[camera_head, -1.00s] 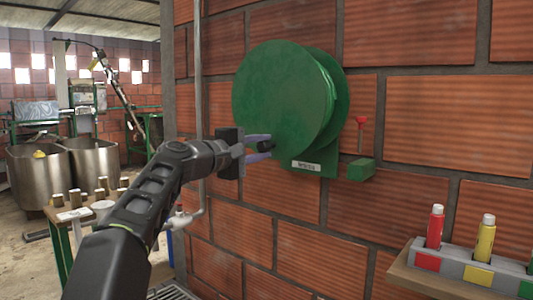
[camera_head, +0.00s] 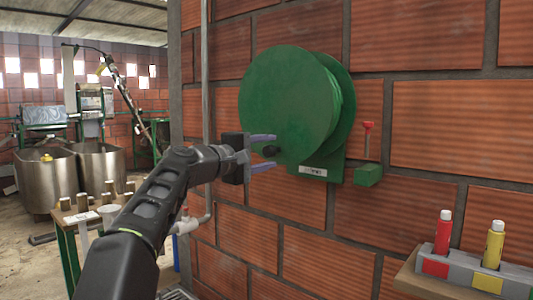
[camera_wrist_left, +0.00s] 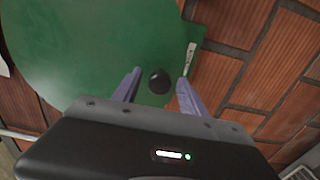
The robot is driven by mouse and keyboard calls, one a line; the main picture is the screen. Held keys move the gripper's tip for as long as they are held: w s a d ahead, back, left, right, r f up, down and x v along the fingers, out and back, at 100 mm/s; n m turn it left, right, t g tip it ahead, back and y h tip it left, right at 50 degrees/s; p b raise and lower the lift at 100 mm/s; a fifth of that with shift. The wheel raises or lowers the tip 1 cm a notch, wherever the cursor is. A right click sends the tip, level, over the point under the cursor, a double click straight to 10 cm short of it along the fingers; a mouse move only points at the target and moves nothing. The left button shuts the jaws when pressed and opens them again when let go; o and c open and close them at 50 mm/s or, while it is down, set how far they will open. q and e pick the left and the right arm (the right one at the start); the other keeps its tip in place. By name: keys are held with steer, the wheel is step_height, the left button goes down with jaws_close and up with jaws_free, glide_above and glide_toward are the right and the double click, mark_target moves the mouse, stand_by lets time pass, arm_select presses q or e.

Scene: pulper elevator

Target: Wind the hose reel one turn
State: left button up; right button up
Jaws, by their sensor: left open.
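The green hose reel (camera_head: 290,102) is mounted on the brick wall in the middle of the head view. Its dark crank knob (camera_head: 271,151) sits low on the reel's face; it also shows in the left wrist view (camera_wrist_left: 159,82). My left gripper (camera_head: 272,152) is open, with its purple fingers on either side of the knob and apart from it. In the wrist view the knob lies between the fingertips, a little closer to the right one. A small label (camera_head: 313,172) is at the reel's base. The right gripper is not seen.
A green box with a red-topped lever (camera_head: 368,174) is on the wall right of the reel. A shelf (camera_head: 410,277) holds a red bottle (camera_head: 443,232) and a yellow bottle (camera_head: 494,244). A vertical pipe (camera_head: 205,70) runs left of the reel. Metal tanks (camera_head: 47,183) stand farther back.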

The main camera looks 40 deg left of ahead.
arm_select(q)
steer(key=shift+s, duration=0.1)
steer(key=s+b, duration=0.1)
steer(key=s, duration=0.6)
steer(key=shift+s, duration=0.3)
steer(key=shift+d, duration=0.1)
